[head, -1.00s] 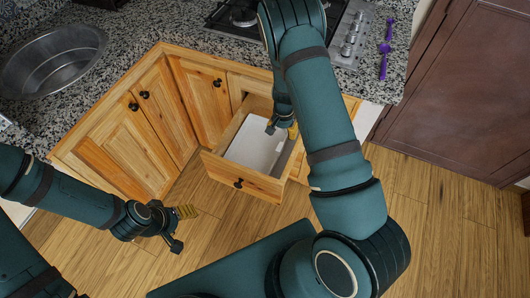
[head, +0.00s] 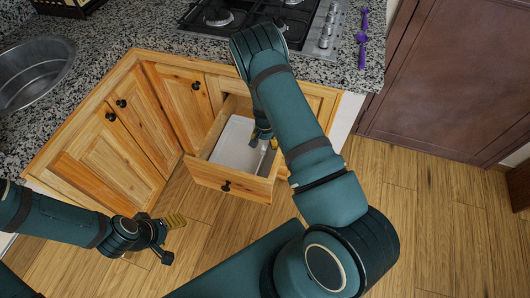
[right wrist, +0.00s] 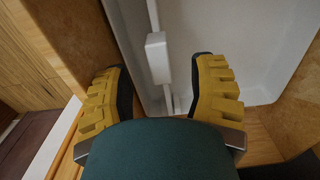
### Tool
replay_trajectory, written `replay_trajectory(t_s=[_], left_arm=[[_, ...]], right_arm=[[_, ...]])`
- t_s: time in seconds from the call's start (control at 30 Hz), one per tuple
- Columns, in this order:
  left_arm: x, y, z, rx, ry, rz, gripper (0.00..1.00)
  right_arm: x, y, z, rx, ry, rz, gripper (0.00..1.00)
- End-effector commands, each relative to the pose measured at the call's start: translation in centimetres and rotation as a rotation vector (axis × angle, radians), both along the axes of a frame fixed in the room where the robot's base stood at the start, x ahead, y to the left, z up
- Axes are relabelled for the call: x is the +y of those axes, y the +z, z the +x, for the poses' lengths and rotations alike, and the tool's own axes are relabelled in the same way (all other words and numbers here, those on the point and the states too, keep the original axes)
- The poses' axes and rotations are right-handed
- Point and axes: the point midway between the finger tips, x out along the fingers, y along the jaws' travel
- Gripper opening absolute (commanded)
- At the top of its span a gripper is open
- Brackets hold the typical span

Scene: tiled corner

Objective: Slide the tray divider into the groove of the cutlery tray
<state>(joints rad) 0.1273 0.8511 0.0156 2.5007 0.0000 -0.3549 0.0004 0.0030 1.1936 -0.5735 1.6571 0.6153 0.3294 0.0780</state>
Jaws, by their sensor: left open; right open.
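The white cutlery tray (head: 233,142) lies inside the open wooden drawer, and its wall and floor show in the right wrist view (right wrist: 250,30). The tray divider (right wrist: 157,58) is a thin white strip with a small block on it. It stands in the tray, running lengthwise between my right fingers. I cannot tell whether it sits in the groove. My right gripper (head: 264,138) is over the right part of the tray; in the right wrist view its yellow-padded fingers (right wrist: 160,92) are open either side of the divider. My left gripper (head: 170,238) is open and empty, left of the drawer.
The drawer front (head: 227,181) stands out over the wooden floor. Its side walls (right wrist: 75,45) are close to my right fingers. A granite counter (head: 135,38) with a hob (head: 255,14) and a sink (head: 35,72) lies above the cabinets. Purple utensils (head: 362,40) lie at the counter's right.

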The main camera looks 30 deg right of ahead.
Motion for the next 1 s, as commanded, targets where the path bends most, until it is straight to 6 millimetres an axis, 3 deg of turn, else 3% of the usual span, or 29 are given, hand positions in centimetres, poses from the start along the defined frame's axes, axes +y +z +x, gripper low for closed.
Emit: replay_trajectory(t_s=[0.2, 0.47, 0.63, 1.0], left_arm=[[0.0, -0.9, 0.2, -0.004, 0.001, 0.000, 0.67], [0.0, -0.9, 0.2, -0.005, 0.001, 0.001, 0.67], [0.0, -0.9, 0.2, -0.004, 0.001, 0.000, 0.67], [0.0, -0.9, 0.2, -0.004, 0.001, 0.000, 0.67]], right_arm=[[0.0, -3.3, -0.1, 0.001, 0.000, -0.001, 0.57], [0.0, -3.4, 0.0, -0.001, 0.000, -0.001, 0.60], [0.0, -3.4, 0.0, 0.001, 0.000, -0.001, 0.00], [0.0, -3.4, -0.1, 0.001, 0.000, -0.001, 0.00]])
